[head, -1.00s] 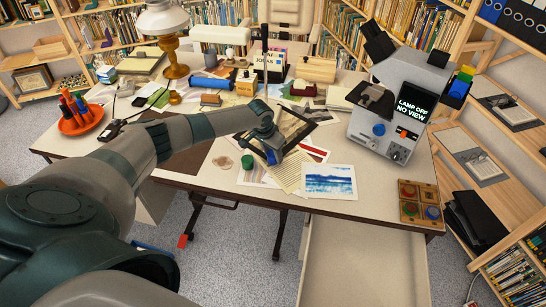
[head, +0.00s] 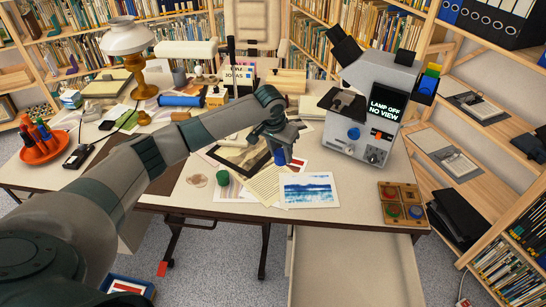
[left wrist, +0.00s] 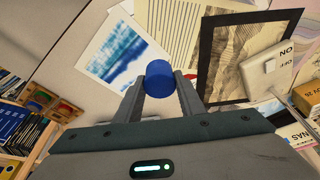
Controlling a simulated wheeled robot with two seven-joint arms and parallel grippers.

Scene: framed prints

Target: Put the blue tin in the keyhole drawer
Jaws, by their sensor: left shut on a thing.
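The blue tin (head: 280,157) is a small blue cylinder held in my left gripper (head: 279,146), over the papers near the table's front edge. In the left wrist view the tin (left wrist: 158,78) sits between the two fingertips (left wrist: 163,88), which are shut on it. The tin appears to be above the papers; the exact gap is hard to tell. A pale drawer (head: 355,270) stands pulled out below the table's front right, its inside bare where it shows. I cannot make out a keyhole on it. My right gripper is not in view.
A blue seascape print (head: 308,188) and other papers lie near the front edge. A microscope-like device (head: 368,105) stands to the right, a wooden tray with coloured pieces (head: 402,202) in front of it. A brass lamp (head: 140,75) and red pen dish (head: 42,148) are at left.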

